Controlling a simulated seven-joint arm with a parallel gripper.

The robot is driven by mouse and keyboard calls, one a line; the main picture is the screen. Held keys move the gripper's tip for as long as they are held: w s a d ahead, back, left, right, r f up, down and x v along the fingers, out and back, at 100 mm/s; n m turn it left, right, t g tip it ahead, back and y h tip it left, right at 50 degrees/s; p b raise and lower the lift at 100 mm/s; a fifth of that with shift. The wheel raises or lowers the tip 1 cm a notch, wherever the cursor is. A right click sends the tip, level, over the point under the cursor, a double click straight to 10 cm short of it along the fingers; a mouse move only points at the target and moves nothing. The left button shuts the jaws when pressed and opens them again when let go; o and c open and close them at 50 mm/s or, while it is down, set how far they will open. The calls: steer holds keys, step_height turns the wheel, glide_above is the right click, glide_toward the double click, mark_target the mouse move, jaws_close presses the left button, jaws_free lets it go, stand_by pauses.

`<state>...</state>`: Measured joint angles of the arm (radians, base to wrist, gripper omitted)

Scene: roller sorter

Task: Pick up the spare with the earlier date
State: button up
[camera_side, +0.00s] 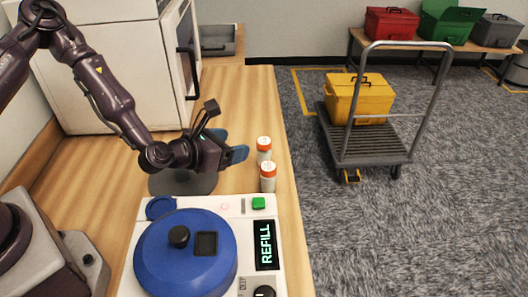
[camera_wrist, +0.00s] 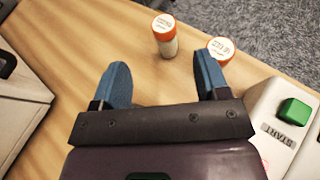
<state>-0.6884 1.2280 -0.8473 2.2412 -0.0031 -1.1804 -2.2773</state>
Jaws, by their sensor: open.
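The farther bottle (camera_side: 264,155) and the nearer bottle (camera_side: 268,182), closer to the machine, are close together in the side view. In the wrist view the farther bottle (camera_wrist: 167,45) is ahead of the gap between my fingers, toward the right finger. The nearer bottle (camera_wrist: 221,47) is partly hidden behind the right finger. Both caps carry small print on white labels that I cannot read. My gripper (camera_side: 240,151) is open and empty, left of the bottles; its blue fingers (camera_wrist: 160,80) are apart.
A white machine (camera_side: 210,205) with a blue lid (camera_side: 190,262), green START button (camera_side: 258,203) and REFILL display (camera_side: 265,245) stands in front. The counter's right edge is just beyond the bottles. A cart (camera_side: 372,148) with a yellow box (camera_side: 358,100) is on the floor.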

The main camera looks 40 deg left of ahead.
mark_target(262, 142)
steer(key=x, duration=0.7)
steer(key=shift+d+f, duration=0.1)
steer(key=x, duration=0.4)
steer(key=shift+s+d+f, duration=0.15)
steer(key=shift+d+f, duration=0.05)
steer(key=shift+f, duration=0.05)
steer(key=shift+w+f, duration=0.25)
steer(key=shift+w, duration=0.4)
steer(key=shift+c, duration=0.2)
steer(key=c, duration=1)
